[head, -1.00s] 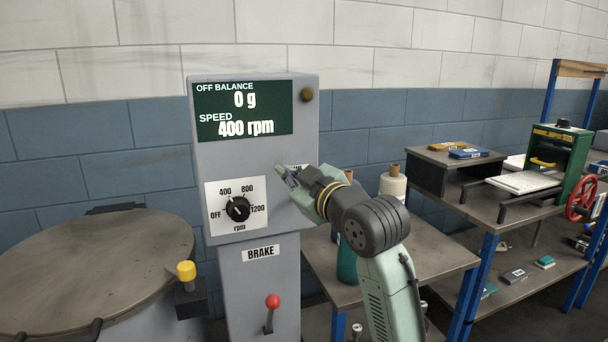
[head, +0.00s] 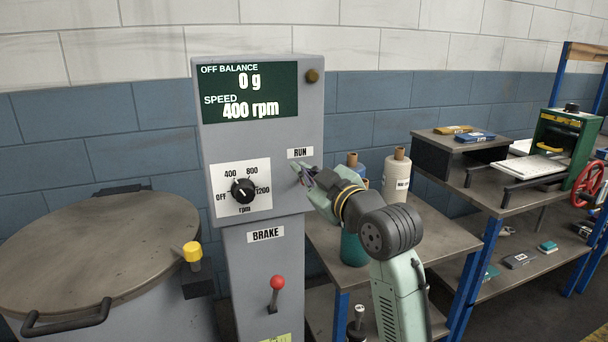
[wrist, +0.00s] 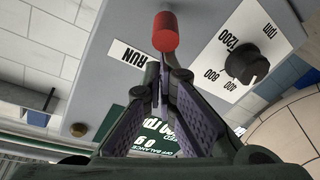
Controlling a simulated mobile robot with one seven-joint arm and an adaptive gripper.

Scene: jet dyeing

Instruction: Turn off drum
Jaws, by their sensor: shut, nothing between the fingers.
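The drum control panel (head: 262,140) is a grey column with a green display (head: 250,92) reading 0 g off balance and 400 rpm. Its black speed dial (head: 243,191) points at about 400. A RUN label (head: 300,153) is to the dial's upper right. My gripper (head: 299,171) is shut and empty, just below that label. Contact cannot be told; in the head view my gripper hides the button. The lidded drum (head: 100,245) is at left.
A red-knobbed brake lever (head: 276,283) is below the BRAKE label. A yellow-capped post (head: 192,252) stands beside the drum. To the right, a table (head: 440,240) carries yarn cones (head: 397,170), and a shelf bench (head: 505,190) holds a green device (head: 562,145).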

